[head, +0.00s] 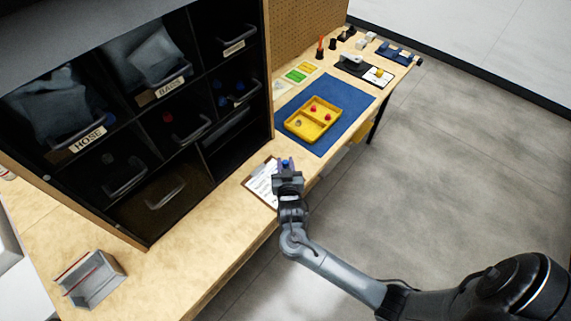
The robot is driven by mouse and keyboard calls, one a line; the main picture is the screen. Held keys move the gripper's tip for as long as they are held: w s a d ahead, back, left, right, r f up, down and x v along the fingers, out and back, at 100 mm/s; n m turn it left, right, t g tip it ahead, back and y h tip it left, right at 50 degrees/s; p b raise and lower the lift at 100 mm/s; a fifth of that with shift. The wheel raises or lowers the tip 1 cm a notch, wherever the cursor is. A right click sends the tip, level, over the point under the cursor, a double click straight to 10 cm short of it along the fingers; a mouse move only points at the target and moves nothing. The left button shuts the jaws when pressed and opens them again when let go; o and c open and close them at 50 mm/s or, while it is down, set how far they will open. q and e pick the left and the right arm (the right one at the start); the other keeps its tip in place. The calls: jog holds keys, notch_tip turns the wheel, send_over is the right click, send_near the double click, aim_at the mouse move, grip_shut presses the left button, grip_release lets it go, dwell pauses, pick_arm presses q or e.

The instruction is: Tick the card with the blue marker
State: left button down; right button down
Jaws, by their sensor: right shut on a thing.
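The card, a white sheet on a brown clipboard (262,184), lies on the wooden bench just right of the dark bin cabinet. My right gripper (286,168) is over the right part of the clipboard and hides some of it. It is shut on a small blue-purple thing, which looks like the blue marker (286,162). Only a little of the marker shows between the fingers. I cannot tell whether its tip touches the card or whether a tick is on it. My left gripper is not in view.
The dark cabinet (209,145) with labelled bins stands close left of the clipboard. A yellow tray (304,133) with red parts sits on a blue mat (352,110) behind. A grey holder (95,285) is at front left. The bench front is clear.

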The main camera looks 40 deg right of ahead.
jog(key=shift+f+b, duration=0.3)
jog(key=shift+f, duration=0.25)
dwell(0.5)
dwell(0.5)
jog(key=shift+f, duration=0.2)
dwell(0.9)
jog(key=shift+r+p, duration=0.15)
jog(key=shift+p, duration=0.2)
jog(key=shift+r, duration=0.2)
jog(key=shift+r+p, duration=0.6)
jog(key=shift+p, duration=0.2)
notch_tip(320, 180, up, 5)
jog(key=p, duration=0.5)
jog(key=shift+r, duration=0.2)
